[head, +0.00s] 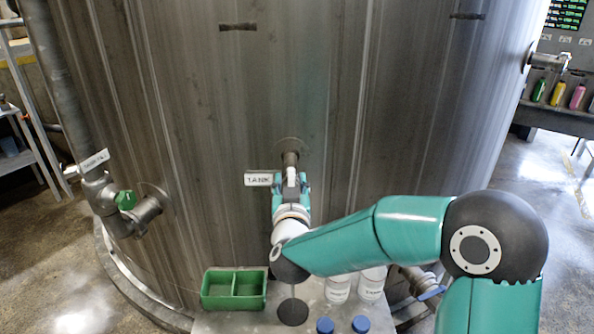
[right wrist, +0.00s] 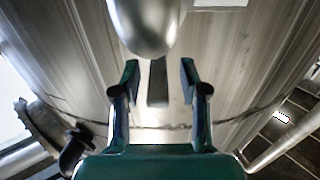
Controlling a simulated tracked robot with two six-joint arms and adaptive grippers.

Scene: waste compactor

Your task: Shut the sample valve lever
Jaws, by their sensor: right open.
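The sample valve (head: 290,157) sticks out of the front of the big metal tank, beside a white TANK label (head: 258,179). In the right wrist view its rounded metal body (right wrist: 143,25) is at the top. A flat grey lever (right wrist: 157,84) shows below the body, between the fingers. My right gripper (head: 291,183) is at the valve; it also shows in the right wrist view (right wrist: 158,80). Its fingers are open, one on each side of the lever, with gaps visible. In the head view the gripper mostly hides the lever. My left gripper is not in view.
A green-handled valve (head: 126,200) is on a pipe at left; a blue-handled one (head: 430,292) is low at right. Below the gripper are a green two-compartment tray (head: 233,304), a dark disc (head: 292,313), white bottles (head: 338,291) and blue caps (head: 361,324). Tank wall is close behind.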

